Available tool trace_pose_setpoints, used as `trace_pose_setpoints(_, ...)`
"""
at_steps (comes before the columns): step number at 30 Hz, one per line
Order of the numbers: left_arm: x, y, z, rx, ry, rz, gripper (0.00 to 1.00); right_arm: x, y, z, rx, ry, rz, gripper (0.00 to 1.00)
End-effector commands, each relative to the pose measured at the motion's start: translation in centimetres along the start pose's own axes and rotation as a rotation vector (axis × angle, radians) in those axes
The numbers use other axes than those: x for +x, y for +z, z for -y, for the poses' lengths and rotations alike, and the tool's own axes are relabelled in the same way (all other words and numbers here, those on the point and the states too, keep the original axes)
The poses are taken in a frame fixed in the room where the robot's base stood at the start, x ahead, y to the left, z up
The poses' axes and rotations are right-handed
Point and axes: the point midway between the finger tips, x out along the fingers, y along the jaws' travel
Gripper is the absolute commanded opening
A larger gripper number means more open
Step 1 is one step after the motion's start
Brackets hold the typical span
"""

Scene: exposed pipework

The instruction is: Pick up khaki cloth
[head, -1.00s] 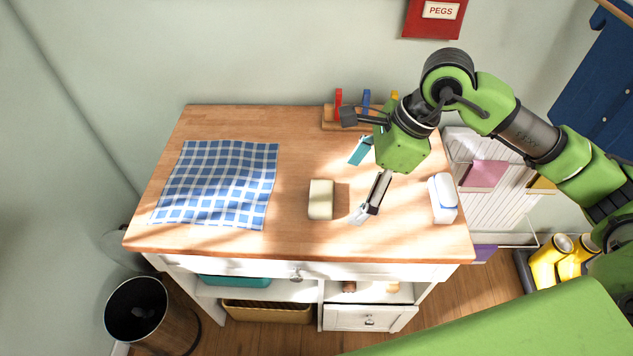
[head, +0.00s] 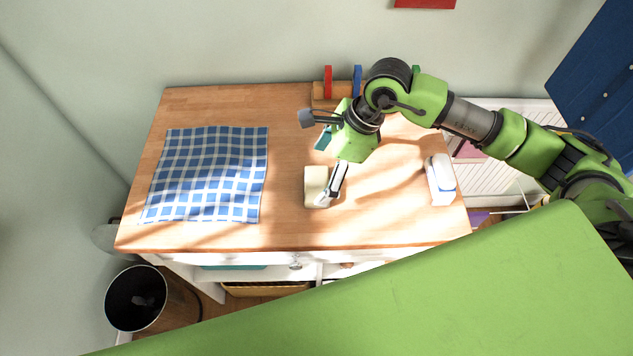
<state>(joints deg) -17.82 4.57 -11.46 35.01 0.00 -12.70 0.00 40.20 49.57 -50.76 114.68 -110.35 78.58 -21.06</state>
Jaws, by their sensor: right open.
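The khaki cloth (head: 315,182) is a pale beige, block-like folded bundle on the wooden tabletop, right of the middle. My right gripper (head: 323,169) is open, with its fingers spread at the cloth's right side. The lower finger overlaps the cloth's lower right part in the picture and hides some of it. I cannot tell whether the finger touches the cloth or hovers above it. My left gripper is not in view.
A blue and white checked cloth (head: 208,174) lies flat on the left of the table (head: 285,235). A white box-like item (head: 440,180) stands at the right edge. A wooden peg rack (head: 321,92) is at the back. A dark bin (head: 138,300) stands on the floor at left.

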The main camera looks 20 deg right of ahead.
Motion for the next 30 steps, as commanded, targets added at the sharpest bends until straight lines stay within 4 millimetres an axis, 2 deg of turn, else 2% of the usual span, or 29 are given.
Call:
trace_pose_setpoints(7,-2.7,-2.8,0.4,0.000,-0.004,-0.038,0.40,3.0,-0.8,-0.1,0.002,0.006,-0.002,0.89)
trace_pose_setpoints(12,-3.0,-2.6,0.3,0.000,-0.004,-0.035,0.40,4.8,-0.8,0.0,0.001,0.002,-0.001,0.89)
trace_pose_setpoints(19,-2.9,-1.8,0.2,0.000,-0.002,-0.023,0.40,5.1,-0.9,0.0,0.000,0.001,-0.002,0.89)
trace_pose_setpoints(20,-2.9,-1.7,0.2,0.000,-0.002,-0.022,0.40,5.1,-0.9,0.0,0.000,0.001,-0.002,0.84)
trace_pose_setpoints(21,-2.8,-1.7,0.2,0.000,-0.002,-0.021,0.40,5.1,-0.9,0.0,0.000,0.001,-0.002,0.73)
trace_pose_setpoints(24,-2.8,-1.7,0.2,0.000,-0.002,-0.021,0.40,5.1,-0.9,0.1,0.000,0.001,-0.002,0.51)
trace_pose_setpoints(30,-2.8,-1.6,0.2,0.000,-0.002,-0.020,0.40,5.1,-0.9,0.1,0.000,0.001,-0.001,0.51)
